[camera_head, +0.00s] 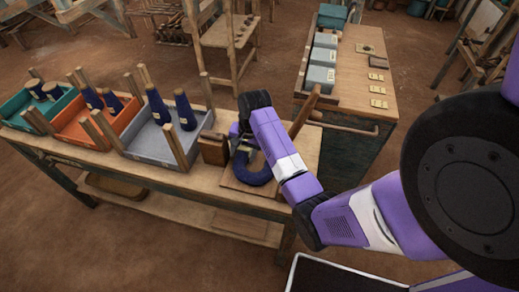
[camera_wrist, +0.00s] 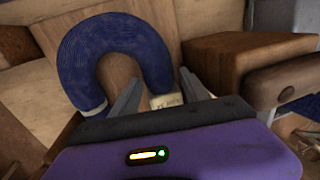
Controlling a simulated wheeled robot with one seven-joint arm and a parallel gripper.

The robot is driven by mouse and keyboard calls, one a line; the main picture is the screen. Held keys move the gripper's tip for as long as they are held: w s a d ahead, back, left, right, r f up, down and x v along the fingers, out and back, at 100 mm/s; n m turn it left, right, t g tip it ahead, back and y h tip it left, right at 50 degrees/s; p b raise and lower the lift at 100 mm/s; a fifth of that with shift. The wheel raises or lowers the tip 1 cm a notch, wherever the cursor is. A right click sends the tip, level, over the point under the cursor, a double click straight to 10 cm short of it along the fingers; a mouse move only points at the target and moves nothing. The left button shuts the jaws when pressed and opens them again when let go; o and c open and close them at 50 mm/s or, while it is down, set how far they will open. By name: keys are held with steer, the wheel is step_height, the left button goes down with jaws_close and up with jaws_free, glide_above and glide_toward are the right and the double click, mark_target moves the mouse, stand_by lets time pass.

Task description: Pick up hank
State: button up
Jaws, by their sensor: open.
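The hank is a dark blue, U-shaped bundle of yarn with pale bands at its ends. In the head view the hank (camera_head: 254,178) lies on a board at the right end of the workbench, partly behind my arm. In the wrist view the hank (camera_wrist: 112,35) curves beyond my fingers. My gripper (camera_wrist: 158,88) is open, with one banded end of the hank showing between its two fingers, near the right one. I cannot tell whether the fingers touch it. In the head view the fingers are mostly hidden by my arm.
A wooden block (camera_head: 213,148) stands just left of the hank; a block (camera_wrist: 240,65) also shows right of my fingers in the wrist view. Grey (camera_head: 160,143), orange (camera_head: 85,128) and teal (camera_head: 20,108) trays with posts and blue cones fill the bench's left. A second table (camera_head: 375,95) stands behind right.

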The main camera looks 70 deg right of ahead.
steer(key=shift+f, duration=0.4)
steer(key=shift+c, duration=0.2)
steer(key=c, duration=1.1)
steer(key=shift+w, duration=0.1)
jaws_close()
steer(key=shift+r, duration=0.1)
